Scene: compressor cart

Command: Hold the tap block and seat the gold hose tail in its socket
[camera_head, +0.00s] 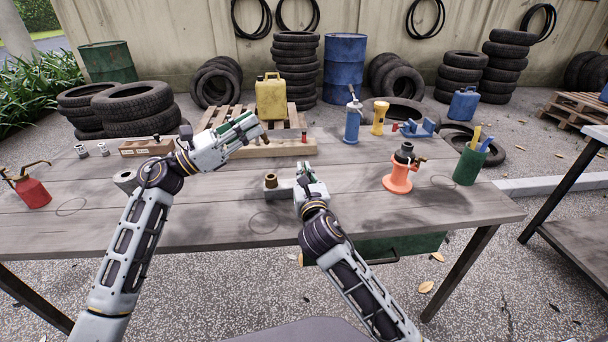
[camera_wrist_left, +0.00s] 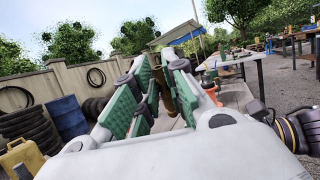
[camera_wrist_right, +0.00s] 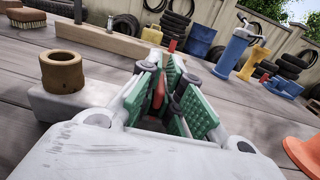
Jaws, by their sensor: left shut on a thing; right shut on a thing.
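The tap block (camera_head: 283,190) is a grey block on the table with a brown, round, open-topped socket (camera_head: 270,180) standing upright at its left end. The socket also shows at the left of the right wrist view (camera_wrist_right: 63,72). My right gripper (camera_head: 305,174) is shut on the block's right part; a red piece (camera_wrist_right: 158,90) shows between its fingers. My left gripper (camera_head: 250,127) is raised above the table, up and left of the socket. It is shut on the gold hose tail (camera_wrist_left: 153,98), which is partly hidden by the fingers. The tail is apart from the socket.
An orange stand (camera_head: 398,180) with a dark fitting is at the right, near a green cup (camera_head: 469,166). A red oil can (camera_head: 33,192) is at far left. The front table is mostly clear.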

